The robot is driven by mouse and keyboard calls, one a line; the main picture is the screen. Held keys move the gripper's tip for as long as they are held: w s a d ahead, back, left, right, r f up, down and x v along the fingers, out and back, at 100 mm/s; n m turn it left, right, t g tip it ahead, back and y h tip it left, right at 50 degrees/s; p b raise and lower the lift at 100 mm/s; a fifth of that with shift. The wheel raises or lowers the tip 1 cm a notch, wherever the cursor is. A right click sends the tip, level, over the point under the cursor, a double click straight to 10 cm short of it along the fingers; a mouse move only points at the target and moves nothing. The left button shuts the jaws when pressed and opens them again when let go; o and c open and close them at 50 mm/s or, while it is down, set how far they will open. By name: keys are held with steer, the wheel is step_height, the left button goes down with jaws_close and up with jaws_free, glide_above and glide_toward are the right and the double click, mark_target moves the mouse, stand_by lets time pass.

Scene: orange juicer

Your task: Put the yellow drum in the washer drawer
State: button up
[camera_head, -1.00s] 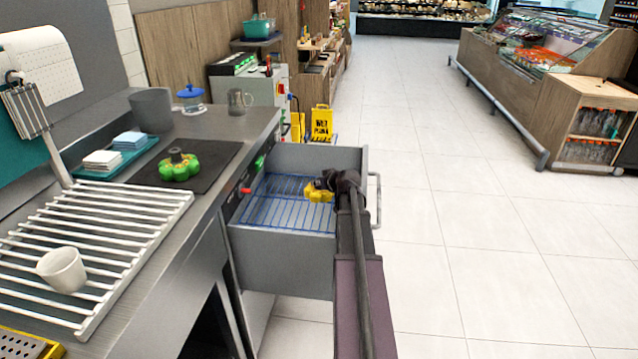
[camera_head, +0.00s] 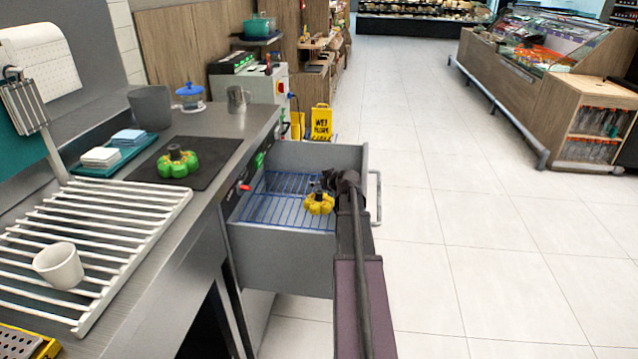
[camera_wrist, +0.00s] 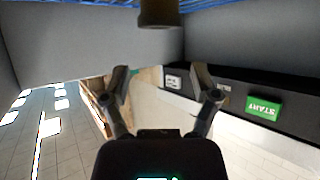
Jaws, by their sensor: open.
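The yellow drum (camera_head: 319,204) is a lobed yellow piece with a dark stem. It is in the open grey washer drawer (camera_head: 280,262), over the blue wire rack (camera_head: 272,211) inside it. My gripper (camera_head: 335,181) is at the drawer's right side, just above and beside the drum, its fingers partly hidden by my arm. In the wrist view my gripper (camera_wrist: 163,88) has its two fingers spread apart with nothing between them. The drum is not clearly recognisable in the wrist view.
A green drum (camera_head: 177,162) sits on a dark mat on the counter. A white cup (camera_head: 59,265) stands on the white slatted rack (camera_head: 110,222). The drawer handle (camera_head: 377,196) sticks out at right. A green START button (camera_wrist: 264,108) shows in the wrist view. Floor at right is clear.

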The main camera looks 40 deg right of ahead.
steer(key=shift+r, duration=0.15)
steer(key=shift+r+p, duration=0.6)
steer(key=shift+p, duration=0.1)
steer(key=p+v, duration=0.3)
steer(key=v, duration=0.4)
steer(key=shift+s, duration=0.25)
